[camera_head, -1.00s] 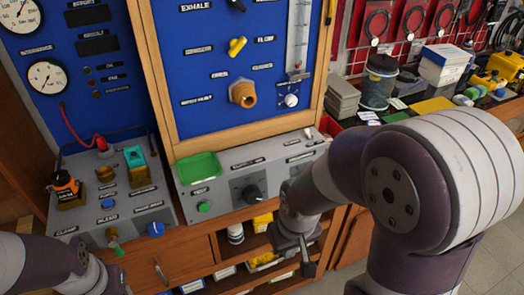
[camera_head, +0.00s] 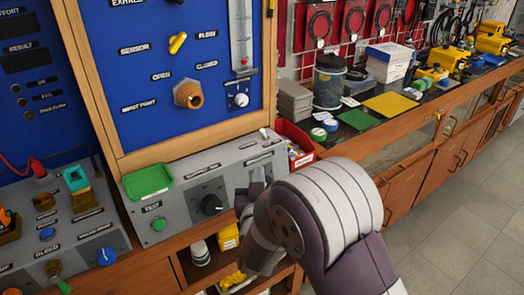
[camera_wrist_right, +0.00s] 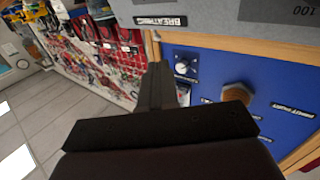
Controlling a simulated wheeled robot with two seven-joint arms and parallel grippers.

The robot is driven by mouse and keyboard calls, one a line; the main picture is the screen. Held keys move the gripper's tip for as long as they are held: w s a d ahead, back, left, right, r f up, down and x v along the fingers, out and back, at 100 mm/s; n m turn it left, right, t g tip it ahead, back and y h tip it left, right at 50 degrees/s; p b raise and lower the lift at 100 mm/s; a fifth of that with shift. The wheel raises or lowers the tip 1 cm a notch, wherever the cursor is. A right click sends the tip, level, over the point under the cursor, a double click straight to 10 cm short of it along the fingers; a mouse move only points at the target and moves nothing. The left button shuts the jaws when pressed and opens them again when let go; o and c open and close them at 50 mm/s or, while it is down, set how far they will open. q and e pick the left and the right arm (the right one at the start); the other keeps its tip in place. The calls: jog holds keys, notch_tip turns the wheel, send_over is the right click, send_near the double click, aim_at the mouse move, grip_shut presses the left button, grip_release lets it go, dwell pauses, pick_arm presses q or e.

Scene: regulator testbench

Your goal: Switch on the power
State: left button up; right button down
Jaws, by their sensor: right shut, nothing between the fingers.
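The grey sloped control box (camera_head: 180,187) stands below the blue test panel. It has a black dial (camera_head: 211,204), a green button (camera_head: 158,224), and a small pale toggle lever (camera_head: 263,133) near its upper right edge. I cannot read which label says power. My right gripper (camera_head: 257,178) is at the right part of the box, right of the dial, with its fingers pointing up. Its fingers (camera_wrist_right: 157,75) are shut and empty in the right wrist view, near a label reading "BREATHING" (camera_wrist_right: 160,21). Contact with the box cannot be told. My left gripper is not in view.
A green tray (camera_head: 148,181) lies on the box's left end. A red bin (camera_head: 294,139) stands just right of the box. Left is another grey control box (camera_head: 75,247) with knobs. The bench beyond holds a jar (camera_head: 329,82) and white boxes (camera_head: 390,62).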

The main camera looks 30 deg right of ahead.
aim_at(262, 132)
jog(key=shift+s+d+r+h, duration=0.15)
jog(key=shift+r+h, duration=0.05)
jog(key=shift+h, duration=0.1)
jog(key=p+x, duration=0.1)
jog(key=x, duration=1.3)
jog(key=shift+r, duration=0.1)
